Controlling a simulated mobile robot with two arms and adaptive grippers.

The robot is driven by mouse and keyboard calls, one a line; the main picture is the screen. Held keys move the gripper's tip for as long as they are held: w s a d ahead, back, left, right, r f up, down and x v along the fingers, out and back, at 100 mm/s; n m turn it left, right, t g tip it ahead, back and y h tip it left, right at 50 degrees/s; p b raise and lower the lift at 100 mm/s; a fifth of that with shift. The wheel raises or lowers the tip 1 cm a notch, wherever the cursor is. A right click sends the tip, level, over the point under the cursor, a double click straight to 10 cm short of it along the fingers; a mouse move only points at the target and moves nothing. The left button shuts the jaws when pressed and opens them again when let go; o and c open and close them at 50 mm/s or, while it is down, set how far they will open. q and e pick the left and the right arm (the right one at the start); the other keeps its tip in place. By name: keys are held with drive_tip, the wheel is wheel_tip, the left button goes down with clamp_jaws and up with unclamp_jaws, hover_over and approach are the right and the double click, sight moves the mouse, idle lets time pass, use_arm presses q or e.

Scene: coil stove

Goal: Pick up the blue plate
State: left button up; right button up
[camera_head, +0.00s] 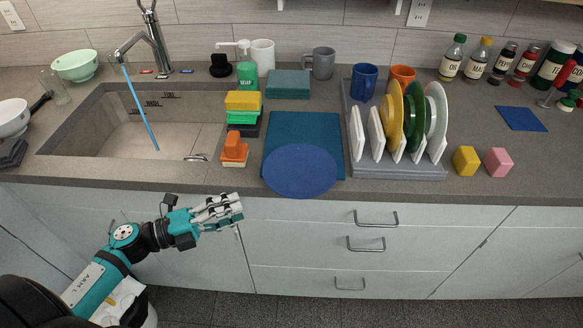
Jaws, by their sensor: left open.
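The blue plate (301,171) lies flat at the counter's front edge, partly on a dark teal mat (300,128), with its front rim reaching over the edge. My left gripper (238,208) is open and empty. It shows in front of the drawer fronts, to the left of the plate and lower in the picture, apart from it. My right gripper is not in view.
Orange, yellow and green blocks and sponges (242,100) stand left of the mat. A grey dish rack (400,165) with several upright plates stands to the right. The sink (125,135) is at left. The area before the drawers (340,240) is clear.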

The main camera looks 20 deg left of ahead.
use_arm(q)
drive_tip(key=p, duration=0.2)
approach(303, 190)
drive_tip(key=shift+w+d, duration=0.1)
drive_tip(key=shift+w, duration=0.2)
drive_tip(key=x, duration=0.2)
drive_tip(key=p+x, duration=0.1)
drive_tip(key=x, duration=0.1)
drive_tip(key=shift+w+d+f+p, duration=0.2)
drive_tip(key=shift+d+f+p, duration=0.05)
drive_tip(key=shift+p, duration=0.05)
drive_tip(key=p+x, duration=0.1)
drive_tip(key=x, duration=0.4)
drive_tip(key=shift+s+f+p, duration=0.1)
drive_tip(key=shift+f+p, duration=0.05)
drive_tip(key=shift+p, duration=0.2)
drive_tip(key=shift+c, duration=0.8)
clamp_jaws()
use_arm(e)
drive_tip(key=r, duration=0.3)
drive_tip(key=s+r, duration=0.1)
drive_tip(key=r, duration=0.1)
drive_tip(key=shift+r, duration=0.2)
